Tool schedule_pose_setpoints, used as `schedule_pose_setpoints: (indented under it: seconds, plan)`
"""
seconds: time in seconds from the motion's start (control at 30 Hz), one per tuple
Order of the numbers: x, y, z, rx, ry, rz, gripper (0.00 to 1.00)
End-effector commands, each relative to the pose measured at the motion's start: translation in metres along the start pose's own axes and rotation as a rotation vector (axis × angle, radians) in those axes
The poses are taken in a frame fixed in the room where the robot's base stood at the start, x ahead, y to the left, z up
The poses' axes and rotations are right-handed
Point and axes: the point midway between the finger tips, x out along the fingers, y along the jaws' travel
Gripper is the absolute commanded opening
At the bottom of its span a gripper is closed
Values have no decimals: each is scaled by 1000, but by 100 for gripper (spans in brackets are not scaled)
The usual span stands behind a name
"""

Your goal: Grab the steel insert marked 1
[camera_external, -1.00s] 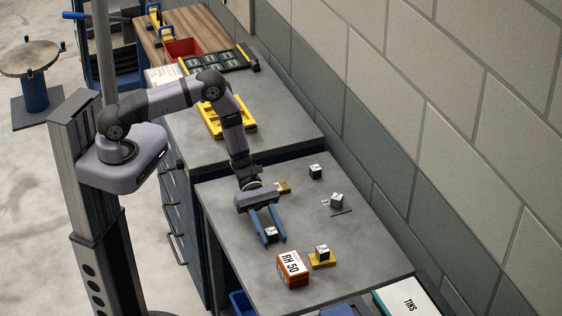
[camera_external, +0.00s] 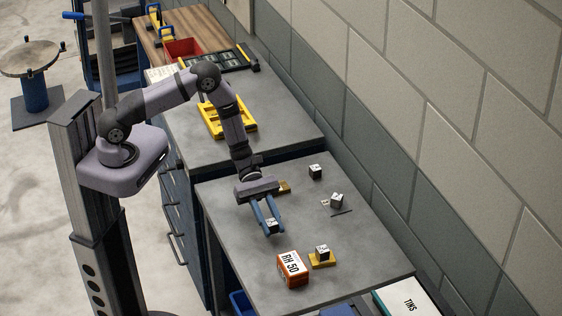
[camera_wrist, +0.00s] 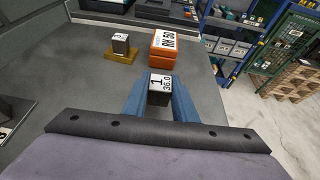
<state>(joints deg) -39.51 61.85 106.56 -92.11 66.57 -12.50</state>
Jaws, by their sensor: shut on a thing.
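The steel insert marked 1 (camera_wrist: 159,90) is a small dark cube with a white top label reading "1" and "36.0". My gripper (camera_wrist: 160,100) is shut on it, with a blue finger at each side of it in the wrist view. In the external view my gripper (camera_external: 271,230) holds the insert (camera_external: 271,223) above the grey bench, left of the orange box. The insert's underside is hidden, and the gap to the bench is hard to judge.
An orange box marked RH 50 (camera_external: 292,269) stands close by. Beside it another cube sits on a yellow block (camera_external: 321,260). Two more cubes (camera_external: 316,171) (camera_external: 337,200) stand towards the wall, near a thin dark bar (camera_external: 342,212).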

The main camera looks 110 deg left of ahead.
Motion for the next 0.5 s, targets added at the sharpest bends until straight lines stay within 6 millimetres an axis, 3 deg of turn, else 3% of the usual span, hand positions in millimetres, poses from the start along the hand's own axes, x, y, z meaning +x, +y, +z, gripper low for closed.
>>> schedule_pose_setpoints:
  seconds: [0.2,0.5]
  plan:
    - [-12,1,28,5,-2,1,0]
    - [-22,0,54,2,-2,0,0]
